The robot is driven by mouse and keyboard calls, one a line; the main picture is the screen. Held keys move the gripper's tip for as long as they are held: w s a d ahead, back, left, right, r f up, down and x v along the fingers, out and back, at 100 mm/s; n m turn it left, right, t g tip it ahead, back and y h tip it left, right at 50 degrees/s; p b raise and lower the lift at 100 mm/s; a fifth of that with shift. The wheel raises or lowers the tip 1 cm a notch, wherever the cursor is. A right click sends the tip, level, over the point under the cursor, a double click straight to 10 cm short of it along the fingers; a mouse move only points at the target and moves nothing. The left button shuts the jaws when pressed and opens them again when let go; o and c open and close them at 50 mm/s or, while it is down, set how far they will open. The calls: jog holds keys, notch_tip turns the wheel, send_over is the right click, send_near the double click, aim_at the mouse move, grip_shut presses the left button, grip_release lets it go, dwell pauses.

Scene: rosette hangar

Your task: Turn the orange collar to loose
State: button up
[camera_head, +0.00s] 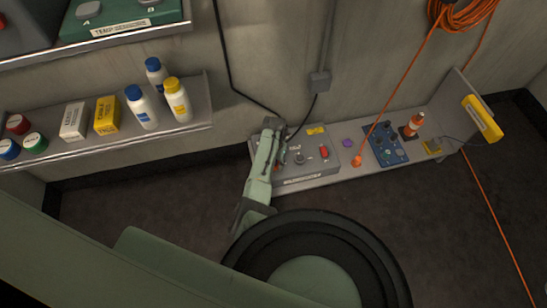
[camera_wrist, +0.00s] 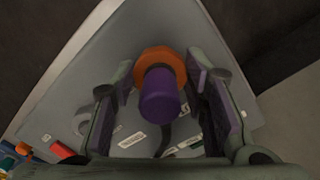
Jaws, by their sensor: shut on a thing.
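The orange collar (camera_wrist: 150,57) sits on the grey panel box in the wrist view, around the base of a purple plug (camera_wrist: 158,100). My gripper (camera_wrist: 160,68) has one finger on each side of the collar and is shut on it. The purple plug stands between the fingers, with a dark cable behind it. Small white labels (camera_wrist: 131,139) lie near the collar, too small to read. In the head view my gripper (camera_head: 272,127) is at the back left of the grey panel box (camera_head: 295,178), and my arm hides the collar there.
The box carries a dial (camera_head: 300,159) and a red switch (camera_head: 324,153). An orange cable (camera_head: 398,80) hangs behind. Bottles (camera_head: 141,107) stand on a left shelf.

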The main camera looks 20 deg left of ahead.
jog(key=n+p, duration=0.1)
jog(key=n, duration=0.4)
jog(key=shift+d+n, duration=0.15)
jog(key=shift+n, duration=0.15)
jog(key=shift+w+n, duration=0.1)
jog(key=shift+n, duration=2.1)
jog(key=shift+p, duration=0.3)
jog(key=o, duration=1.1)
jog(key=shift+o, duration=0.2)
notch_tip(320, 180, up, 12)
jog(key=shift+r, duration=0.1)
